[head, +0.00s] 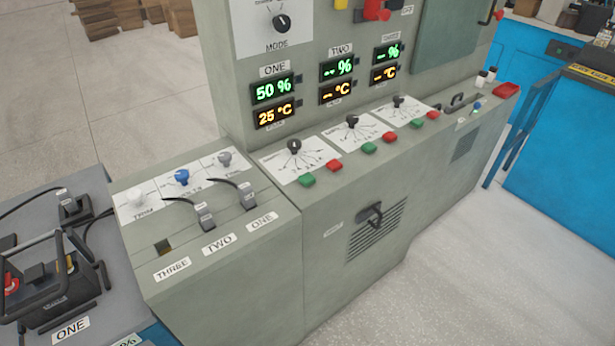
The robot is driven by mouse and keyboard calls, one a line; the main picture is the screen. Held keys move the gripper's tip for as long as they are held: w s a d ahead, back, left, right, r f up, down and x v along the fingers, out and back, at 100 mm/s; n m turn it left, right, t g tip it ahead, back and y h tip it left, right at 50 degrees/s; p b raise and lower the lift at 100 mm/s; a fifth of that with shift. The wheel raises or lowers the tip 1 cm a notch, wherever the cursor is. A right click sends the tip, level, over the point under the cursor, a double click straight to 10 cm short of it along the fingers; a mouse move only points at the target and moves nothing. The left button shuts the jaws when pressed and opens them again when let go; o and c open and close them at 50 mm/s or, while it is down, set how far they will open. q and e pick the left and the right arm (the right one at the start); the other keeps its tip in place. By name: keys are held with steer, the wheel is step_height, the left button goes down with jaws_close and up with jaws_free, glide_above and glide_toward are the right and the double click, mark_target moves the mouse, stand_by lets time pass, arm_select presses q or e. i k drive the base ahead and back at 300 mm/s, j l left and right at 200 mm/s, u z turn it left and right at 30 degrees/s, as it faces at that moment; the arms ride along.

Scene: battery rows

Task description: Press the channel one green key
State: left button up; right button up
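The grey console's sloped desk carries pairs of green and red keys below three dials. The leftmost green key (307,181) is below the first dial (293,145), nearest the column of displays labelled ONE (275,69). A red key (334,166) is just right of it. The ONE displays read 50 % (273,91) in green and 25 °C (275,114) in orange. The displays under TWO (341,49) and THREE show dashes. Neither of my grippers is in view, and nothing covers the green key.
The lower left panel has knobs, two black plugs (205,214) and labels THREE, TWO and ONE. A battery (55,290) with a black handle sits on a bench at left. A vent with a black handle (370,213) is on the front. Open floor (440,290) lies right; blue cabinets stand beyond.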

mark_target(306, 179)
steer(key=i+l+u, duration=0.25)
steer(key=l, duration=0.4)
steer(key=i+l+u, duration=0.1)
steer(key=l+u, duration=0.2)
steer(key=l, duration=0.3)
steer(key=l+u, duration=0.25)
steer(key=l, duration=0.45)
